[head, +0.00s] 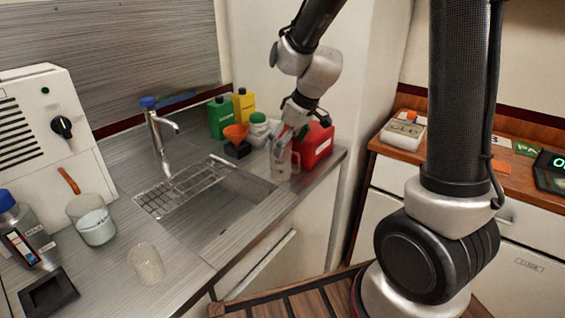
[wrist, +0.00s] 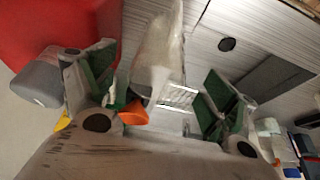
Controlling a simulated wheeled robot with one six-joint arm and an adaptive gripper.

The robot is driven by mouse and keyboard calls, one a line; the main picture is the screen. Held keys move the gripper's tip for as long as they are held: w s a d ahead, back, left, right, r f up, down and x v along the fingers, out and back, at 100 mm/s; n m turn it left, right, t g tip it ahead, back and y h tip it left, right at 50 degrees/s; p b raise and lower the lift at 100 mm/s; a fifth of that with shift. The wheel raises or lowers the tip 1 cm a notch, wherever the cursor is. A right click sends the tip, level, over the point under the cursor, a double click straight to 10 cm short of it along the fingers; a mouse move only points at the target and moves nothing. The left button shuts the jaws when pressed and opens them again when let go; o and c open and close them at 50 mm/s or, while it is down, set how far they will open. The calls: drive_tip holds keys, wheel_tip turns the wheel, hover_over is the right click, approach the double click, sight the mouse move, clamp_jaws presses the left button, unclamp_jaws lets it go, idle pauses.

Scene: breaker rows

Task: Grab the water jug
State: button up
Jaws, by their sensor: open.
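A clear jug (head: 283,169) stands on the counter at the right end of the sink, beside a red canister (head: 316,145). My gripper (head: 285,140) is at the jug and partly covers it in the head view. In the wrist view, the translucent jug (wrist: 157,52) lies between the spread green-padded fingers of my gripper (wrist: 158,92), nearer the left finger. The gripper is open. A gap shows on the right side; I cannot tell whether the left pad touches the jug. The water level in it cannot be made out.
An orange funnel (head: 235,134), a green bottle (head: 221,117), a yellow bottle (head: 244,105) and a white jar (head: 259,128) stand close behind. A faucet (head: 157,140) and rack (head: 184,187) are left. A clear cup (head: 146,263) stands on the front counter.

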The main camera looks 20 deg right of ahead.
sight(281, 170)
drive_tip(key=shift+x, duration=1.55)
drive_tip(key=shift+w+r, duration=0.1)
drive_tip(key=c, duration=1.1)
